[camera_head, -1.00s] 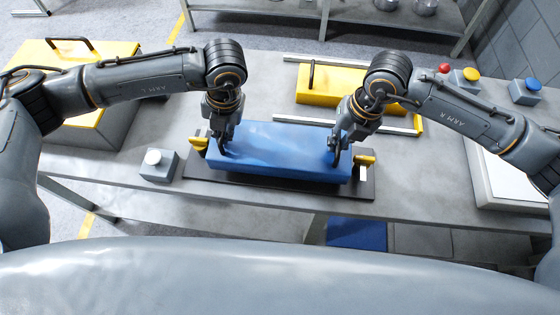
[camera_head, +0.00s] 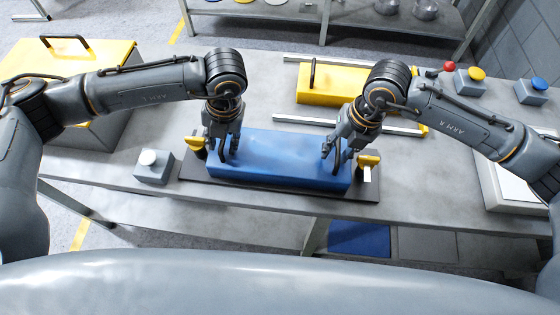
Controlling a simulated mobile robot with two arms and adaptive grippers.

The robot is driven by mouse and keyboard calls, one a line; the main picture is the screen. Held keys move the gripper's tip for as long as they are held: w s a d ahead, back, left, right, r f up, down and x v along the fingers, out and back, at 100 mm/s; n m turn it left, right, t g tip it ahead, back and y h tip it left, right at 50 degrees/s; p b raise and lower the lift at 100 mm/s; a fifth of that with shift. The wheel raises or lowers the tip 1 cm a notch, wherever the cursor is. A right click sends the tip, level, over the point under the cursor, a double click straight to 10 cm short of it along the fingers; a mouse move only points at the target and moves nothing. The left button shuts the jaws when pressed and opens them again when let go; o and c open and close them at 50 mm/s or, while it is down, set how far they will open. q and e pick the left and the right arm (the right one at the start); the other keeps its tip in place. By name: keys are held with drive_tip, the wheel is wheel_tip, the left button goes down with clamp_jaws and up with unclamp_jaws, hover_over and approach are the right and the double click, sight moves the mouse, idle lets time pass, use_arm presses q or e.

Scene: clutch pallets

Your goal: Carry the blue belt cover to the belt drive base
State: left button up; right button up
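The blue belt cover (camera_head: 275,165) is a long box lying on the black plate of the belt drive base (camera_head: 365,188). Yellow clamps (camera_head: 367,162) stand at both ends of the plate. My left gripper (camera_head: 222,151) is at the left end of the cover, its fingers spread on either side of a dark handle. My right gripper (camera_head: 335,154) is at the right end, its fingers also spread around a dark handle. Both look open. The contact under the cover is hidden.
A yellow cover with a handle (camera_head: 330,84) lies behind, near metal rails. A yellow-lidded case (camera_head: 70,60) is at the left. Button boxes (camera_head: 470,82) stand at the right. The table's front edge is close.

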use_arm(q)
drive_tip(key=shift+r, duration=0.1)
use_arm(e)
drive_tip(key=shift+r, duration=0.2)
use_arm(q)
wheel_tip(320, 180, up, 12)
drive_tip(key=d, duration=0.2)
drive_tip(key=shift+d+f, duration=0.2)
use_arm(e)
wheel_tip(320, 180, up, 11)
drive_tip(key=d, duration=0.2)
drive_tip(key=shift+d+r, duration=0.2)
drive_tip(key=shift+s+f, duration=0.1)
